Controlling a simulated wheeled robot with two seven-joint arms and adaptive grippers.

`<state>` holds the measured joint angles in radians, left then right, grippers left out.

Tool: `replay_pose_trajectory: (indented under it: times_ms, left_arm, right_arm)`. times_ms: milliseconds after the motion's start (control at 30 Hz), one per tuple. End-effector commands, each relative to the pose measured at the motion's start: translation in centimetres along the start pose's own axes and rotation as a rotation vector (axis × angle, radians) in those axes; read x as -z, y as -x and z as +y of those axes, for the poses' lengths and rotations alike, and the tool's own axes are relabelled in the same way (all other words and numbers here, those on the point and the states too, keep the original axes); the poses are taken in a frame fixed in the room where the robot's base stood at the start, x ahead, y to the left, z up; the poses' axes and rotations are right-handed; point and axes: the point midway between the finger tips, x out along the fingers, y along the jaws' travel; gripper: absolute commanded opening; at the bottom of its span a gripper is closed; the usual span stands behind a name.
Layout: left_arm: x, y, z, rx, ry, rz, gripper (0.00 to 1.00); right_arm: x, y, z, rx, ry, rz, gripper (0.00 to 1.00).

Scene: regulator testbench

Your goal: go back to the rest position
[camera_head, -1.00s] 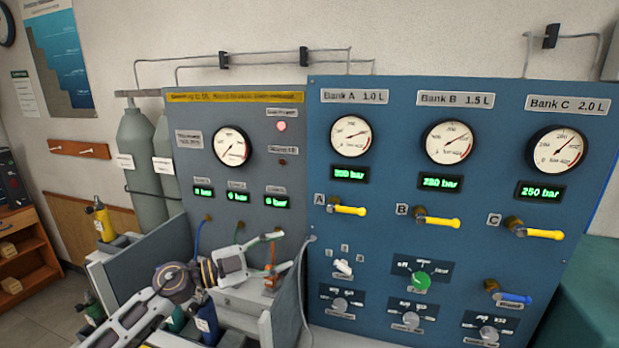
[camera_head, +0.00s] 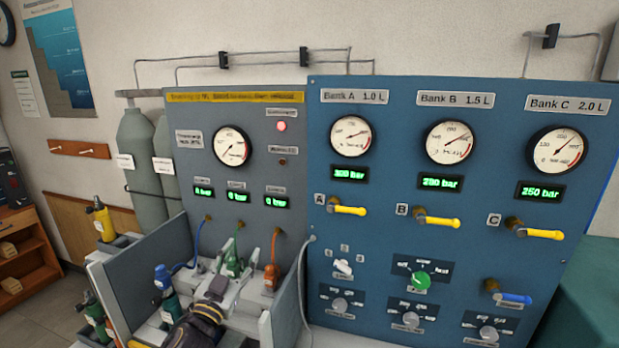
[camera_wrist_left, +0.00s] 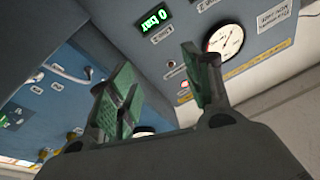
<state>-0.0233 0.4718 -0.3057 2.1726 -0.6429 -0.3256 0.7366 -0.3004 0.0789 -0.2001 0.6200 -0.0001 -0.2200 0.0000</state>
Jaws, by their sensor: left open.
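My left gripper (camera_head: 224,272) is low in front of the grey filling panel (camera_head: 188,152), in the head view. In the left wrist view its two green-padded fingers (camera_wrist_left: 157,78) stand apart with nothing between them, so it is open and empty. Its forearm drops out of the bottom of the head view. Behind the gripper are a green connector (camera_head: 233,262) and an orange connector (camera_head: 271,272) on hoses; I cannot tell how far off they are. My right gripper is not in view.
A blue panel (camera_head: 390,237) with yellow levers and gauges stands to the right. A grey side wall (camera_head: 287,297) borders the bay on the right. A blue-topped cylinder (camera_head: 166,290) stands left of my gripper. Tall grey cylinders (camera_head: 143,170) stand behind.

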Motion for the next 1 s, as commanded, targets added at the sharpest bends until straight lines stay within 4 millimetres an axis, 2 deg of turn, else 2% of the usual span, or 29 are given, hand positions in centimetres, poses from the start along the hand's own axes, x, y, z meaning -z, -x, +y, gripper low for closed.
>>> replay_pose_trajectory:
  times_ms: [233,467,700,1000]
  left_arm:
    - [-5.3,3.4,-1.2,0.12,0.059,-0.242,0.5]
    - [-10.4,7.9,-1.2,0.177,0.101,-0.494,0.5]
    - [-15.0,13.9,0.1,0.179,0.139,-0.772,0.5]
    - [-18.8,22.8,3.1,0.094,0.186,-1.118,0.5]
  right_arm:
    - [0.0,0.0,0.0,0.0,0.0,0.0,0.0]
    - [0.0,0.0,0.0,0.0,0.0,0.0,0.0]
    - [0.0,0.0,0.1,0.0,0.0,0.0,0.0]
    - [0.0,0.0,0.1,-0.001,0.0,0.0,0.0]
